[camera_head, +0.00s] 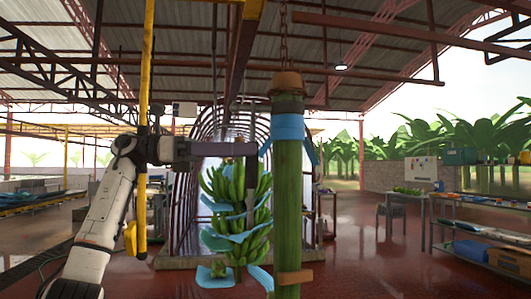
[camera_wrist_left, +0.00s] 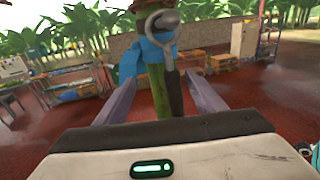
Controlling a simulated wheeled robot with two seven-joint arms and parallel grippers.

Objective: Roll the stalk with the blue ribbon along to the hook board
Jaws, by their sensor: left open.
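The thick green stalk (camera_head: 287,200) hangs upright from a chain (camera_head: 284,40), with a brown band at its top. A blue ribbon (camera_head: 288,127) is tied round its upper part. My left gripper (camera_head: 250,150) reaches in from the left at ribbon height, close to the stalk. In the left wrist view its two fingers (camera_wrist_left: 163,98) are apart. The stalk (camera_wrist_left: 157,88) and blue ribbon (camera_wrist_left: 126,62) show beyond and between them. A dark rod with a grey ring (camera_wrist_left: 172,90) stands in front of the stalk there. I cannot tell whether anything touches. My right gripper is not in view.
A banana bunch (camera_head: 237,215) with blue sheets hangs behind, left of the stalk. A yellow post (camera_head: 146,60) stands near my left arm. A white board (camera_head: 421,169) is on the far wall at right, its hooks unclear.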

